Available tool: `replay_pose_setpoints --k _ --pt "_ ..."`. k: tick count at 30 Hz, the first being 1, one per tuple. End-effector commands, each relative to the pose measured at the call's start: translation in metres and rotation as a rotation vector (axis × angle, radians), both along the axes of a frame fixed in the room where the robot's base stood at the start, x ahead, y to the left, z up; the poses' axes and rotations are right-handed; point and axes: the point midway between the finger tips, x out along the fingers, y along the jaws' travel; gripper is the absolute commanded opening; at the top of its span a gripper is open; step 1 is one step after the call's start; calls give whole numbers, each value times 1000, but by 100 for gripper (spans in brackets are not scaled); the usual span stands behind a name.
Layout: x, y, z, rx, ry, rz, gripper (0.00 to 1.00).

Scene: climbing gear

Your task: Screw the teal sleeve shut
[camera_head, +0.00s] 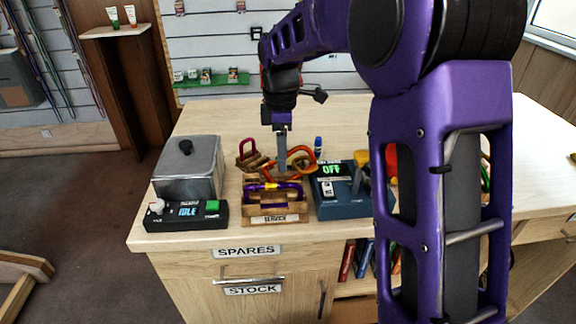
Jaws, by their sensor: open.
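My gripper (282,168) points down over the service rack from behind, its grey fingers beside an orange carabiner (310,156). The gap between the fingers is too small to make out, and I cannot tell whether they touch the carabiner. A red carabiner (246,148) stands at the back left on a wooden holder.
Left of the rack are a lidded grey box (188,175) and a black unit (186,216) reading IDLE. Right of it is a blue machine (338,204) reading OFF. A small blue bottle (318,146) stands behind. The wooden counter (225,120) is clear at the back.

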Motion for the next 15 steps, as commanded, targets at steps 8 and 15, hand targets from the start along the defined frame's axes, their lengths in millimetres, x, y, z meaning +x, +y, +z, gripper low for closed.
replay_pose_setpoints --k 8,15 --pt "0 0 12 0 0 0 55" --pt "1 0 12 0 0 0 55"
